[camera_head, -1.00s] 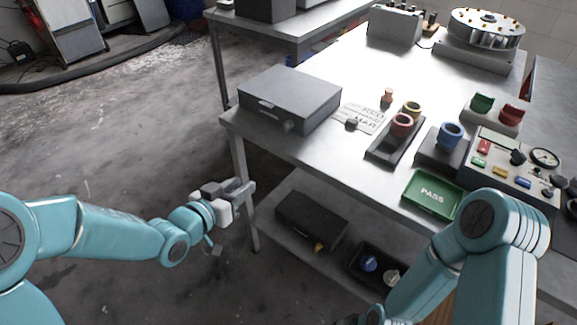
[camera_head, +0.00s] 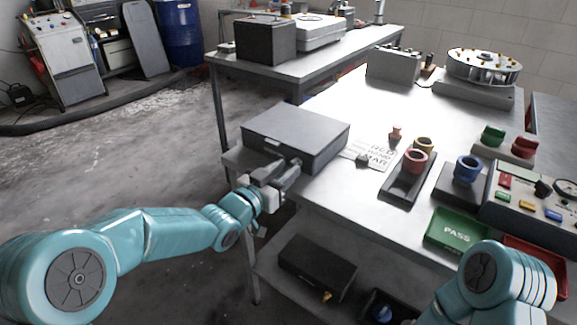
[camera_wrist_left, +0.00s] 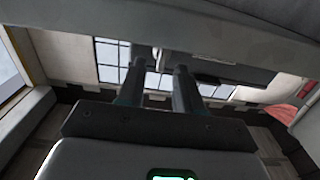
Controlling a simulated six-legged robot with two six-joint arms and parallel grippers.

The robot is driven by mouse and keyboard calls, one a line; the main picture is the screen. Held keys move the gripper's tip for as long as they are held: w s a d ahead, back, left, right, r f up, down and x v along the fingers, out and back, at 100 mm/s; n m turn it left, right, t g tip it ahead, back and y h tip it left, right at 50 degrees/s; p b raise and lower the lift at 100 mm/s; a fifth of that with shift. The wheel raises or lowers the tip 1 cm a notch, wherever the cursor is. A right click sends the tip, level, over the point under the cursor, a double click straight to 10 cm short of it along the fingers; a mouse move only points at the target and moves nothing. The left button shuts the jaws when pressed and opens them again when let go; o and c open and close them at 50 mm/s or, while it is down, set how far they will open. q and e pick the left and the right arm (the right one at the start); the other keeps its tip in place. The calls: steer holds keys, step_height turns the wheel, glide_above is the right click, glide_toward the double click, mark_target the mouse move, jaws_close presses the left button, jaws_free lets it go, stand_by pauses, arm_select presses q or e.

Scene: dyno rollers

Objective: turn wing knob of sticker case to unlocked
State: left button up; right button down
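The sticker case, a flat dark-grey box (camera_head: 300,128), sits shut on the near left corner of the steel table. Its knob (camera_head: 296,162) is on the front face, partly hidden by my left gripper (camera_head: 279,172), which reaches it from the front. In the left wrist view the two dark fingers of the left gripper (camera_wrist_left: 159,70) stand apart. A thin pale upright piece (camera_wrist_left: 158,60), seemingly the knob's wing, shows between their tips with gaps on both sides. Whether the knob is turned is too small to tell. My right gripper is out of view.
Right of the case lie a printed sheet (camera_head: 368,154) and a dark holder (camera_head: 407,177) with a red and a yellow ring. A green PASS tray (camera_head: 456,230) is near the front edge. A lower shelf holds a dark box (camera_head: 317,266).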

arm_select(q)
steer(key=shift+x, duration=1.2)
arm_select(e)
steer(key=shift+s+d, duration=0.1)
